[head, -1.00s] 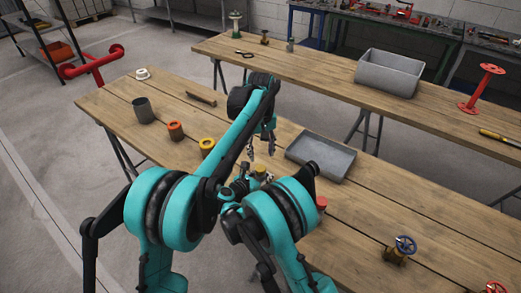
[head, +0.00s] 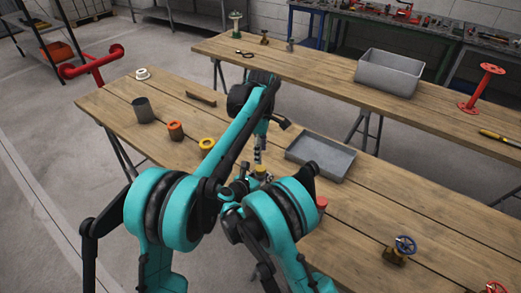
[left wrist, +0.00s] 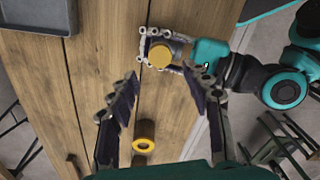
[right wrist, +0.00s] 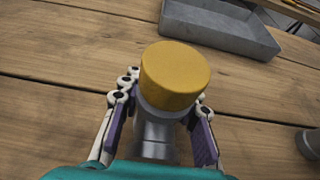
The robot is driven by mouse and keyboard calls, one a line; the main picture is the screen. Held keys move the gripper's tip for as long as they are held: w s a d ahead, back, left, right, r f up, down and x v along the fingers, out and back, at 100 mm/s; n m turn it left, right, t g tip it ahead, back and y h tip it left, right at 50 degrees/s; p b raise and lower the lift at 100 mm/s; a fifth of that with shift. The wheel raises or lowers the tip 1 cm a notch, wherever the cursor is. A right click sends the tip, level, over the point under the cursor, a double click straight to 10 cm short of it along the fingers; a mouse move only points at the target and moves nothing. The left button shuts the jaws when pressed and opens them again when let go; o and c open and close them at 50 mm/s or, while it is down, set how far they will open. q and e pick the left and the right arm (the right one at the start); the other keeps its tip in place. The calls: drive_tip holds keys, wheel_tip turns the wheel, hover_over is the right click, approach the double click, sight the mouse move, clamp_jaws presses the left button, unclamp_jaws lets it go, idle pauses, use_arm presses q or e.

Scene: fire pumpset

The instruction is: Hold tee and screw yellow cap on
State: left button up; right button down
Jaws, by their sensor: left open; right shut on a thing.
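The yellow cap (right wrist: 175,75) sits on the upper end of the grey tee (right wrist: 155,135) in the right wrist view. My right gripper (right wrist: 160,100) is shut around the tee below the cap. The cap also shows in the left wrist view (left wrist: 160,55) and, small, in the head view (head: 261,170). My left gripper (left wrist: 160,80) is open and empty. In the head view it (head: 258,153) points down just above the cap, apart from it as far as I can tell. The tee's lower part is hidden by my right gripper and arm.
A yellow ring (head: 207,145), an orange ring (head: 175,131) and a dark cup (head: 143,109) stand to the left on the table. A shallow grey tray (head: 320,157) lies to the right of my left gripper. A blue-wheeled valve (head: 400,249) stands at the near right.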

sight(261, 168)
use_arm(q)
drive_tip(key=shift+f, duration=3.95)
clamp_jaws()
drive_tip(key=m, duration=2.5)
drive_tip(key=shift+o, duration=0.8)
unclamp_jaws()
